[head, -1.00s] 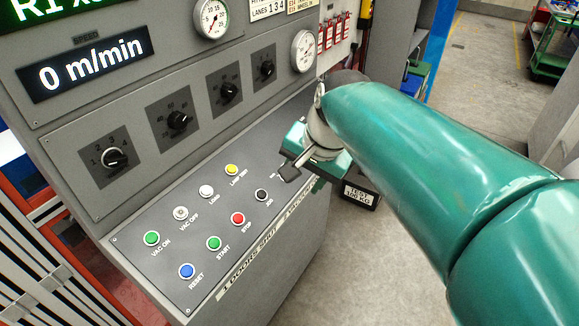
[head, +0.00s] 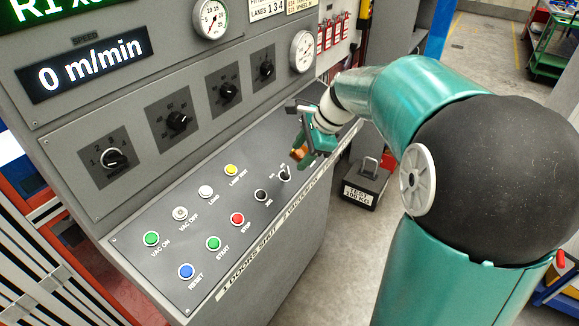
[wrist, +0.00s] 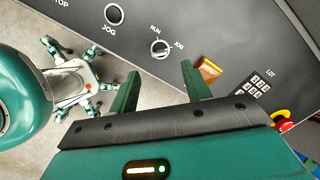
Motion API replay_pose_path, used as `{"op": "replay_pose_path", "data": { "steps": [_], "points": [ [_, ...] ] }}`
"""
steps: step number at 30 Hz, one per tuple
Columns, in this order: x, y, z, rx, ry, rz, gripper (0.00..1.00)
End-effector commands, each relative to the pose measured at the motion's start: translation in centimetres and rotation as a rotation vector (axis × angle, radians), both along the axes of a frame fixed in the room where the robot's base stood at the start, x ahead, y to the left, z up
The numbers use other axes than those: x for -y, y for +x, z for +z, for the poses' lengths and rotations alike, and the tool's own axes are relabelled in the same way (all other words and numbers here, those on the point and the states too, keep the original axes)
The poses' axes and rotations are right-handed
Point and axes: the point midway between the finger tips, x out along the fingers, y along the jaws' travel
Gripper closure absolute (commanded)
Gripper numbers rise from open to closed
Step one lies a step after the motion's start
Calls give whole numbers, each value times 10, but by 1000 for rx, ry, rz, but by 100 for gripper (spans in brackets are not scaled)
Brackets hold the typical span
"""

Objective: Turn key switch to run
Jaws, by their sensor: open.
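The key switch (head: 285,175) is at the right end of the sloped button panel, past the black JOG button (head: 261,195). In the wrist view the key switch (wrist: 160,48) is a pale round ring with a short bar across it. RUN is printed above it and a second label to its right. The bar seems to lean toward the right-hand label, but it is small. My gripper (head: 304,148) hangs above the panel just beyond the switch. In the wrist view my gripper (wrist: 160,86) has its two green fingers apart, nothing between them, and the switch past their tips.
An orange-brown piece (wrist: 208,70) shows beside the right finger. A keypad (wrist: 255,90) and a red stop button (wrist: 284,124) lie farther right. Several coloured buttons cover the panel's left part. A dark test weight (head: 366,184) stands on the floor beside the console.

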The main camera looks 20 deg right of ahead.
Motion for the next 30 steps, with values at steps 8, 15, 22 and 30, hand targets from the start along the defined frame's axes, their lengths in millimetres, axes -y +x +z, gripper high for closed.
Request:
{"op": "replay_pose_path", "data": {
  "steps": [8,15,22,30],
  "points": [
    [-18,16,-47,-3,1,4,52],
    [-25,22,-63,0,-1,3,52],
    [-25,23,-64,1,-1,3,52],
    [-24,22,-64,1,-1,2,97]
  ]
}}
